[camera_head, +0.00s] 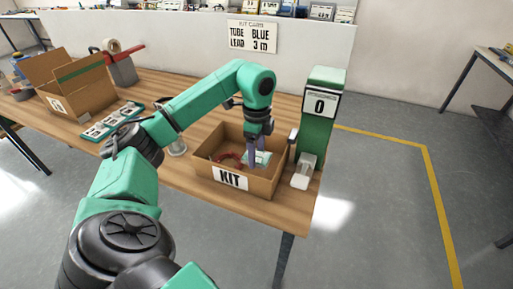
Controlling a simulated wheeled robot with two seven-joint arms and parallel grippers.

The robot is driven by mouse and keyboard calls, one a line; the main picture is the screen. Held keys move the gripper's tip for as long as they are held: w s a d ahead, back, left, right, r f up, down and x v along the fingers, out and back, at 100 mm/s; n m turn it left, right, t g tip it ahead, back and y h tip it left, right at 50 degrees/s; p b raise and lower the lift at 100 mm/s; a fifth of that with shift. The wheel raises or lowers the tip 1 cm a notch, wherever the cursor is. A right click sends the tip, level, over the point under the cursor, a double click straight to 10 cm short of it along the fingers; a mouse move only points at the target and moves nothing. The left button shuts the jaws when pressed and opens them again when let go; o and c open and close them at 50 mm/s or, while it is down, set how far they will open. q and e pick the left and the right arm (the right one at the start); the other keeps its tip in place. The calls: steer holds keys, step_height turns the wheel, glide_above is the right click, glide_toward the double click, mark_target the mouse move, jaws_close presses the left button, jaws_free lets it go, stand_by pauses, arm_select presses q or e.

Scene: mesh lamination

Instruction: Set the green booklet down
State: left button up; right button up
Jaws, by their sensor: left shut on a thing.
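My left arm reaches in from the left over the wooden table (190,93). My left gripper (256,155) points down into the open cardboard box labelled KIT (258,185). It is shut on a small light-green booklet (263,158), which shows between and beside the fingers within the box opening. I cannot tell whether the booklet touches the box floor. A red coiled lead (229,159) lies in the box to the left of the gripper. My right gripper is not in view.
Another open cardboard box (75,95), a tray of small parts (112,121) and a red-handled tape dispenser (122,66) are at left. A sign (252,37) hangs behind.

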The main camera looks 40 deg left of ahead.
arm_select(q)
step_height(320, 180, down, 6)
steer(key=shift+s+f, duration=0.1)
steer(key=shift+s, duration=0.05)
steer(key=shift+f, duration=0.35)
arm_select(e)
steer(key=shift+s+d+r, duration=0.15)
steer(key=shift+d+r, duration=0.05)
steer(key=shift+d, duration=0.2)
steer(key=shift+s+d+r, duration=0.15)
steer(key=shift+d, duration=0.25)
arm_select(q)
steer(key=shift+d, duration=0.1)
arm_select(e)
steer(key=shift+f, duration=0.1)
arm_select(q)
steer(key=o, duration=1.4)
steer(key=shift+f, duration=0.1)
steer(key=shift+c, duration=0.2)
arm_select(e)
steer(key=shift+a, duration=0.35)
